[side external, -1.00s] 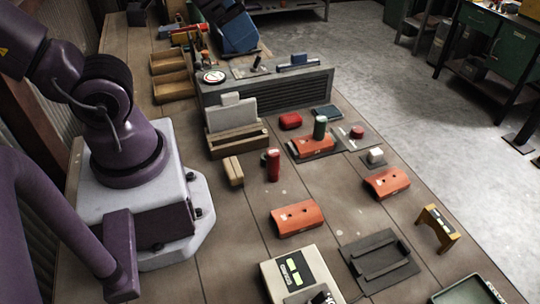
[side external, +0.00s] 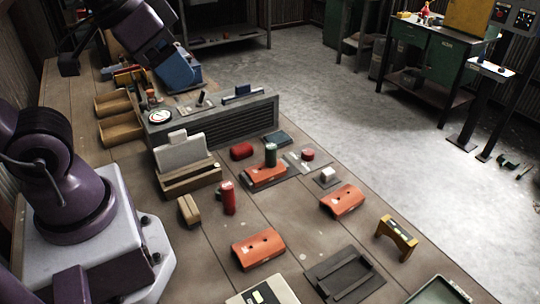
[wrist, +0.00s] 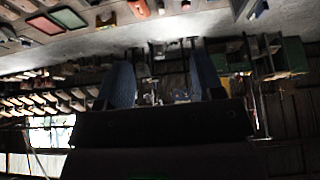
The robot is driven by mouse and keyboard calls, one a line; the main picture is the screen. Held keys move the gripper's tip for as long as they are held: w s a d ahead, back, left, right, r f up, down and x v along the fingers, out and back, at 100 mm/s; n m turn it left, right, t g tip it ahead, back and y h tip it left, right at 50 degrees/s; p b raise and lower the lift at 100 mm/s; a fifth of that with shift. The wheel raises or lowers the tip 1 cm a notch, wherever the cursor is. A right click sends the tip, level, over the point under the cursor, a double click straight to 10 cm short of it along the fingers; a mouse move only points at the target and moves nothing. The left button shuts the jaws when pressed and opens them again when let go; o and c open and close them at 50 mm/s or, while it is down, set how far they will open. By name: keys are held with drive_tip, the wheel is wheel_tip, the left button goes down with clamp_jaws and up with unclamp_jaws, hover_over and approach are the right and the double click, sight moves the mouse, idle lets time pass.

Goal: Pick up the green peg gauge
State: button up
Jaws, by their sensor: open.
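The green peg gauge seems to be the dark green cylinder (side external: 271,154) standing upright in an orange curved block (side external: 265,176) on the table in the side external view. My gripper (wrist: 162,75) shows in the wrist view with its two bluish fingers wide apart and nothing between them. The wrist picture is upside down and looks out over the room, not at the peg gauge. In the side external view my purple arm reaches to the upper left, well away from the peg gauge; I cannot make out the fingertips there.
A red cylinder (side external: 228,198) stands left of the peg. Other orange blocks (side external: 342,199) (side external: 259,249), a red piece (side external: 241,151), a yellow stand (side external: 396,237) and a dark tray (side external: 345,277) lie around. A long grey ribbed housing (side external: 225,130) stands behind.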

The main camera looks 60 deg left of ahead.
drive_tip(key=n+g, duration=0.6)
drive_tip(key=n, duration=1.2)
hover_over(271, 156)
drive_tip(key=a, duration=0.1)
drive_tip(key=f, duration=1.8)
drive_tip(key=shift+w+f, duration=0.3)
drive_tip(key=shift+w, duration=0.05)
drive_tip(key=shift+n, duration=0.6)
drive_tip(key=shift+f+n, duration=0.15)
drive_tip(key=shift+n, duration=0.15)
wheel_tip(271, 156, down, 13)
drive_tip(key=shift+a+r, duration=0.1)
drive_tip(key=shift+r, duration=0.05)
drive_tip(key=c, duration=1)
